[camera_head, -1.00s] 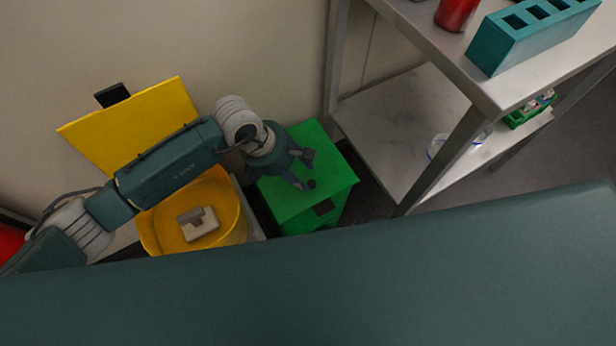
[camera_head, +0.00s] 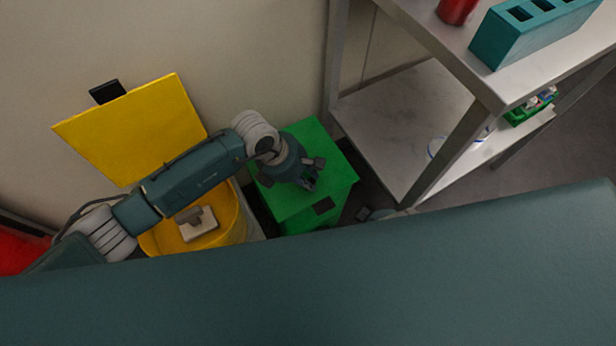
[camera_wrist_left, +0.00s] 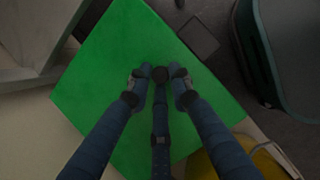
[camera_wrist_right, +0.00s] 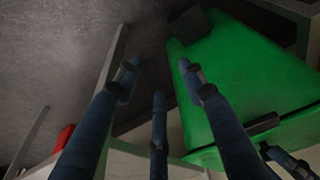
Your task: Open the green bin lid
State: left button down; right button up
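The green bin (camera_head: 310,208) stands by the wall with its flat lid (camera_head: 312,135) shut. My right gripper (camera_wrist_right: 158,78) is open and empty beside the bin's side (camera_wrist_right: 235,70); the tab shows there too (camera_wrist_right: 262,123).
Left of the green bin is a yellow bin (camera_head: 238,215) with its lid (camera_head: 130,130) up and a pale object (camera_head: 198,225) inside. A red bin (camera_head: 20,248) is at far left. A metal shelf table (camera_head: 400,130) stands close on the right.

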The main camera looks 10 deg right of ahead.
pick_arm(q)
jog(key=shift+w+r, duration=0.1)
jog(key=shift+r, duration=0.25)
jog(key=shift+w+a+r+g+h, duration=0.15)
jog(key=shift+w+r+g, duration=0.1)
jog(key=shift+r+g, duration=0.25)
jog(key=shift+w+a+r+g+h, duration=0.15)
jog(key=shift+w+r+g, duration=0.15)
jog(key=shift+r, duration=0.25)
jog(key=r+g+b, duration=0.1)
jog(key=w+r+b, duration=0.1)
jog(key=r, duration=0.1)
jog(key=shift+w+a+n+g+h, duration=0.15)
jog(key=shift+a+n+g+h, duration=0.05)
jog(key=shift+n+g+h, duration=0.2)
jog(key=r+b, duration=0.1)
jog(key=w+r+g+b, duration=0.1)
jog(key=r+b, duration=0.1)
jog(key=shift+w+a+g+h, duration=0.3)
jog(key=shift+w+h, duration=0.05)
jog(key=shift+h, duration=0.05)
pick_arm(e)
jog(key=w+v, duration=0.1)
jog(key=v, duration=0.8)
jog(key=shift+r+t, duration=0.4)
jog(key=shift+r, duration=0.1)
jog(key=shift+d, duration=0.1)
